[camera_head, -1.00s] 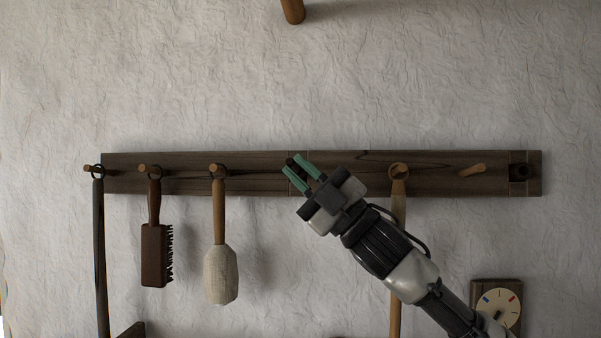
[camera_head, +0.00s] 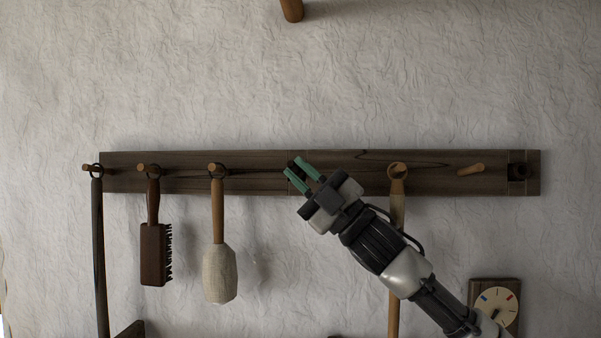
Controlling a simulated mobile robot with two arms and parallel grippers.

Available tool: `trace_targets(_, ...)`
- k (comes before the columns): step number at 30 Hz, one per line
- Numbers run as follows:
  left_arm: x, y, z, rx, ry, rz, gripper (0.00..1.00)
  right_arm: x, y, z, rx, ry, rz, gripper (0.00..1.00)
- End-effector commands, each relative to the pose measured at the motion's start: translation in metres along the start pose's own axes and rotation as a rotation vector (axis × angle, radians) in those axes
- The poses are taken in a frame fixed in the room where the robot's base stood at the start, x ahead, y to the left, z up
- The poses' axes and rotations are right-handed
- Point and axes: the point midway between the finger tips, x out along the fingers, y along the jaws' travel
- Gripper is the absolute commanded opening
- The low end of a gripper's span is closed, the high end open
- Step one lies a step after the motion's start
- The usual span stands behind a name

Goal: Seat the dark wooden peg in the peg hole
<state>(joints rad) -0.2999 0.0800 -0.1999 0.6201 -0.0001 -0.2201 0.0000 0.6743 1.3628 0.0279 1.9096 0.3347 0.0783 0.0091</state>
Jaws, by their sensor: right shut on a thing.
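My right gripper (camera_head: 304,172) reaches up from the lower right to the middle of the dark wooden peg rail (camera_head: 340,185) on the wall. Its green fingers are shut on the dark wooden peg (camera_head: 291,164); only a small dark end of it shows between the fingertips. The peg is in front of the rail, near a vertical seam. I cannot tell whether it touches the rail. The peg hole cannot be made out here; the fingers cover part of the rail. My left gripper is out of view.
A black strap (camera_head: 98,250), a brown brush (camera_head: 154,252) and a pale-headed tool (camera_head: 219,272) hang at left. A wooden handle (camera_head: 396,205) hangs close right of my gripper. A light peg (camera_head: 471,169) is bare. A dial (camera_head: 496,306) sits lower right.

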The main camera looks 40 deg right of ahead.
Motion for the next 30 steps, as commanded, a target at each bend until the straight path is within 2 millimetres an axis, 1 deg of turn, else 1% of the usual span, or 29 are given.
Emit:
trace_targets(12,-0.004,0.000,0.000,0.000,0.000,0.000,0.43,0.000,0.000,0.011,0.000,-0.001,0.000,0.00)
trace_targets(13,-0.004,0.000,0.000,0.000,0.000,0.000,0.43,0.000,0.000,0.011,0.000,-0.001,0.000,0.15)
trace_targets(18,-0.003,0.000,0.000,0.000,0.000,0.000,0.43,0.000,0.000,0.011,0.000,0.000,0.000,0.41)
trace_targets(19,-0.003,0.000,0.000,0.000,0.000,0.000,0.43,0.000,0.000,0.011,0.000,-0.001,0.000,0.43)
trace_targets(26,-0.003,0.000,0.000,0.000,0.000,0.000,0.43,0.000,0.000,0.011,0.000,-0.001,0.000,0.43)
trace_targets(30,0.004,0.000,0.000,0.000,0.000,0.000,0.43,-0.006,-0.002,0.012,-0.001,-0.002,0.000,0.43)
